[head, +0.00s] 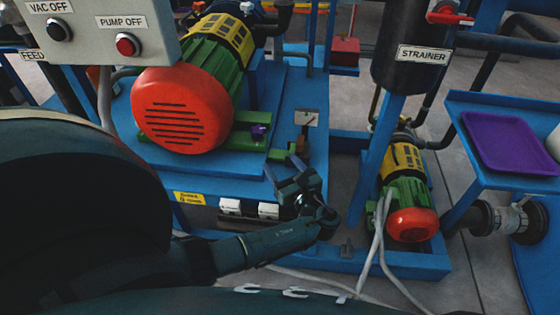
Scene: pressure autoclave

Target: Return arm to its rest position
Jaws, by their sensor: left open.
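My left arm (255,247) reaches in from the lower left, dark and jointed. Its wrist bends back at the right end, and my left gripper (287,169) points up and away. The gripper is open and I see nothing held between its fingers. It is in front of the blue pump base, to the right of the large red-ended motor (185,108). Whether the fingers touch the base or the small green parts behind them I cannot tell. My right gripper is not in view.
A grey control box (85,30) with two buttons hangs at upper left. A smaller motor (408,195) sits on a blue frame to the right, with loose grey cables (376,240) nearby. A purple tray (510,142) lies on a blue shelf. The strainer (420,55) stands at upper right.

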